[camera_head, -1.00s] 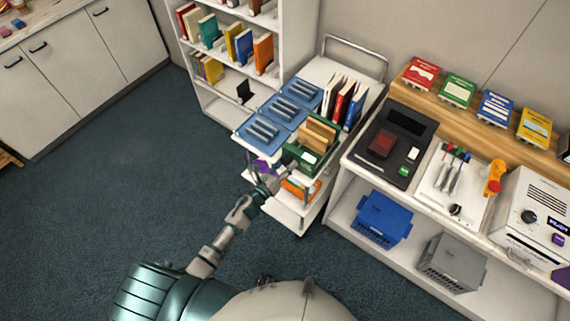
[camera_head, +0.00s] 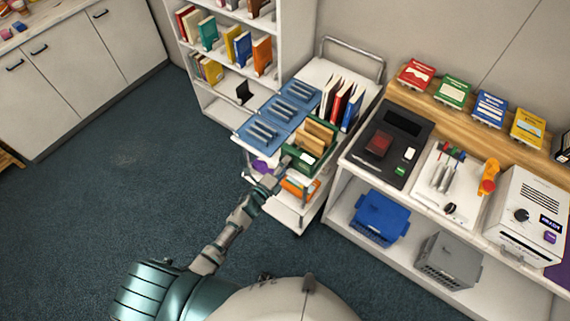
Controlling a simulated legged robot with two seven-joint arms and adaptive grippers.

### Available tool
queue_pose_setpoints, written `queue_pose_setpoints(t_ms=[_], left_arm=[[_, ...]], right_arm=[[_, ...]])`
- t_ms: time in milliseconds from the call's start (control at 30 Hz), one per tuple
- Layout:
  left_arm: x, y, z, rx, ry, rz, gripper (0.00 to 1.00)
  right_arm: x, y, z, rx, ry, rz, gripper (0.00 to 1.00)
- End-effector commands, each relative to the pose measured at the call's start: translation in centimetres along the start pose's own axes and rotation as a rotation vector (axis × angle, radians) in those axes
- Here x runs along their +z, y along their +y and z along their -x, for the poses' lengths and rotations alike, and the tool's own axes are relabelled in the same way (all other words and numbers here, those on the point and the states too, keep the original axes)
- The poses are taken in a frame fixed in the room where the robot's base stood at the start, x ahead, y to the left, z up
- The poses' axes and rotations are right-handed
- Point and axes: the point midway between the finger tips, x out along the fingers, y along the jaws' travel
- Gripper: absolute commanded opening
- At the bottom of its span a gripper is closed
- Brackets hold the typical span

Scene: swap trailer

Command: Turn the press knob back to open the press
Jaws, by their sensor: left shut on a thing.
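The press is most likely the white machine (camera_head: 530,213) at the right edge of the counter. It has a black round knob (camera_head: 521,215), a dark label, a purple button (camera_head: 549,237) and a front handle. The knob's turn cannot be read at this size. My left gripper (camera_head: 280,169) is far left of the machine, at the cart beside the green crate's near left corner. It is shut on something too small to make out. My right gripper is not in view.
The white cart (camera_head: 294,212) carries blue trays (camera_head: 281,113), a green crate (camera_head: 291,152) and books. The counter holds a black device (camera_head: 393,146), a tool board and an orange tool (camera_head: 489,177). Blue (camera_head: 381,217) and grey (camera_head: 450,260) baskets sit below. Open carpet lies left.

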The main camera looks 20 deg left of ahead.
Motion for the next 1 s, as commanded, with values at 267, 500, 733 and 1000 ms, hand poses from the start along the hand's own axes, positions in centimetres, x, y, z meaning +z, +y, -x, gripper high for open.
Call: queue_pose_setpoints(t_ms=[267,500,733,1000], left_arm=[[0.2,0.1,0.1,0.007,-0.005,0.261,0.2],[0.1,0.1,0.1,0.008,-0.004,0.488,0.2],[0.2,0.1,0.1,0.01,-0.006,0.703,0.2],[0.1,0.2,0.2,0.011,-0.007,0.914,0.2]], right_arm=[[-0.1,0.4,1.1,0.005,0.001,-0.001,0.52],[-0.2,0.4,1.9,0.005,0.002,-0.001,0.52],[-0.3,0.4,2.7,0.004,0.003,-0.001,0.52],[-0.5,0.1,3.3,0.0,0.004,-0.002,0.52]])
